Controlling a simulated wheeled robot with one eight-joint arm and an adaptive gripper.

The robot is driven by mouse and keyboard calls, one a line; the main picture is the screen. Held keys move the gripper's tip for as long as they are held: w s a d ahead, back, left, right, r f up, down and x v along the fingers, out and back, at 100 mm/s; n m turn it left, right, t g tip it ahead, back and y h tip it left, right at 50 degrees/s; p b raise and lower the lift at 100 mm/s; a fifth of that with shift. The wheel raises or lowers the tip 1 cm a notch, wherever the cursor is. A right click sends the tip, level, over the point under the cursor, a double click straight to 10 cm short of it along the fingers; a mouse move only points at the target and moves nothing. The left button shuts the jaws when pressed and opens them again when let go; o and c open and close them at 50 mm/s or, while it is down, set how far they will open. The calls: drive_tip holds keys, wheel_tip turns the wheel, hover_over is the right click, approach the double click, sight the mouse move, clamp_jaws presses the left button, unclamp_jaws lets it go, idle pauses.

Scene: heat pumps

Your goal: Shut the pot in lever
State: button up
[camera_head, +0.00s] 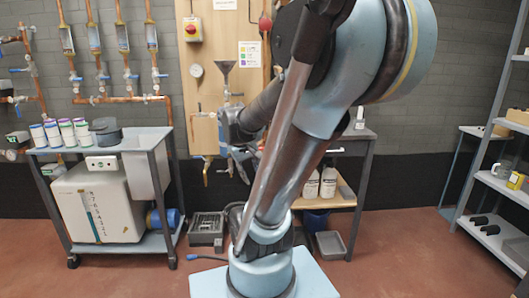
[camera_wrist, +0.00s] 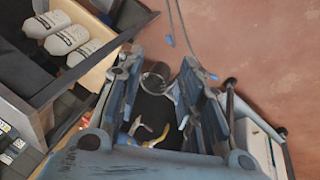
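The wooden board (camera_head: 207,105) on the back wall carries a funnel (camera_head: 223,66), pipes and a small brass tap (camera_head: 206,171) low at its left. I cannot tell which fitting is the pot in lever; my arm hides much of the board's right part. My gripper (camera_head: 240,165) is in front of the lower board, to the right of the tap. In the wrist view my gripper (camera_wrist: 160,64) has its two fingers well apart, with nothing held between them.
A cart (camera_head: 135,141) with cans and a white unit (camera_head: 98,205) stands left. A tool case (camera_head: 206,229) lies on the floor below the board. Behind my arm a bench holds bottles (camera_head: 328,180); shelves (camera_head: 500,185) stand right.

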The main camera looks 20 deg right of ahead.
drive_tip(key=w+d+n+t+h, duration=0.1)
drive_tip(key=w+d+h, duration=0.3)
drive_tip(key=w, duration=1.1)
drive_tip(key=w+d+n+t+h, duration=0.15)
drive_tip(key=w+d, duration=0.35)
drive_tip(key=w, duration=1)
drive_tip(key=n+t+h, duration=0.2)
drive_tip(key=n+h, duration=0.2)
drive_tip(key=h, duration=0.2)
approach(263, 148)
drive_tip(key=shift+t+y, duration=0.25)
drive_tip(key=shift+t, duration=0.1)
drive_tip(key=x, duration=1.1)
drive_tip(key=shift+s+d+f, duration=0.15)
drive_tip(key=shift+s+d, duration=0.05)
drive_tip(key=shift+d, duration=0.2)
clamp_jaws()
